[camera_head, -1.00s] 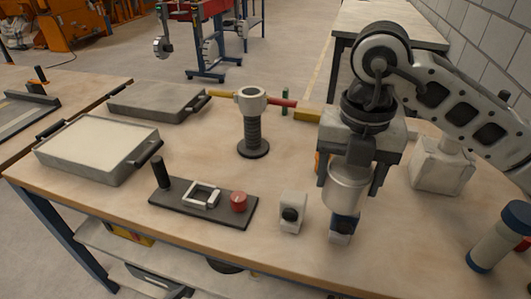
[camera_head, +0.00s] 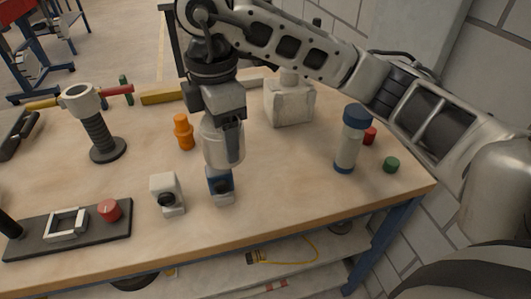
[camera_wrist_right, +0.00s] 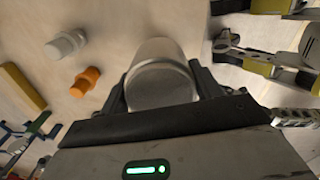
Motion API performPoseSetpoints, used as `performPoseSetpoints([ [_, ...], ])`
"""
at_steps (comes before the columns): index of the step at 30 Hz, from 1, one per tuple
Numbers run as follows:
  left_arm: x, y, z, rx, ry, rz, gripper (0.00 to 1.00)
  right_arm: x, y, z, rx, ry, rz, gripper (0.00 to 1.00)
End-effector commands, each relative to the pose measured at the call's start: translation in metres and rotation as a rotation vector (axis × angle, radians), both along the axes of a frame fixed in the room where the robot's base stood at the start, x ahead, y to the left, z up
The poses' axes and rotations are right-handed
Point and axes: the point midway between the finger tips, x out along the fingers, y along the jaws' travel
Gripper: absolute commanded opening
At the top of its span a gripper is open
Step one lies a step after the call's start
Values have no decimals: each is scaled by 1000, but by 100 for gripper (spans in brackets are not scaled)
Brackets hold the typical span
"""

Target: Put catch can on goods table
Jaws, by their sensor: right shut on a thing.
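The catch can appears to be the grey metal cylinder (camera_head: 222,150) held upright by my right gripper (camera_head: 230,137) above the workbench, close over a small blue and white block (camera_head: 220,187). In the right wrist view the can (camera_wrist_right: 160,85) sits between the two dark fingers of the gripper (camera_wrist_right: 161,88), which are shut on it. The wooden-topped bench (camera_head: 285,200) fills the middle of the head view; I cannot tell whether it is the goods table. My left gripper is not in view.
A white block with a black knob (camera_head: 167,194) stands left of the can, an orange fitting (camera_head: 183,132) behind it. A blue-capped bottle (camera_head: 350,140), red cap (camera_head: 370,135) and green cap (camera_head: 391,165) stand at the right. The bench between can and bottle is clear.

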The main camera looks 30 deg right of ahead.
Motion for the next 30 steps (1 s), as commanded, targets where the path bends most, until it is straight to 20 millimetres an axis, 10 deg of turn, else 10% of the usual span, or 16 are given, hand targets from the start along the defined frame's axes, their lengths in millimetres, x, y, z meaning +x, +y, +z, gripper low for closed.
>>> performPoseSetpoints([
  [12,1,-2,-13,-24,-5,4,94,-2,-93,-62,-1,5,-2,33],
  [30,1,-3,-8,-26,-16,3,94,-2,-120,-119,-1,1,2,33],
])
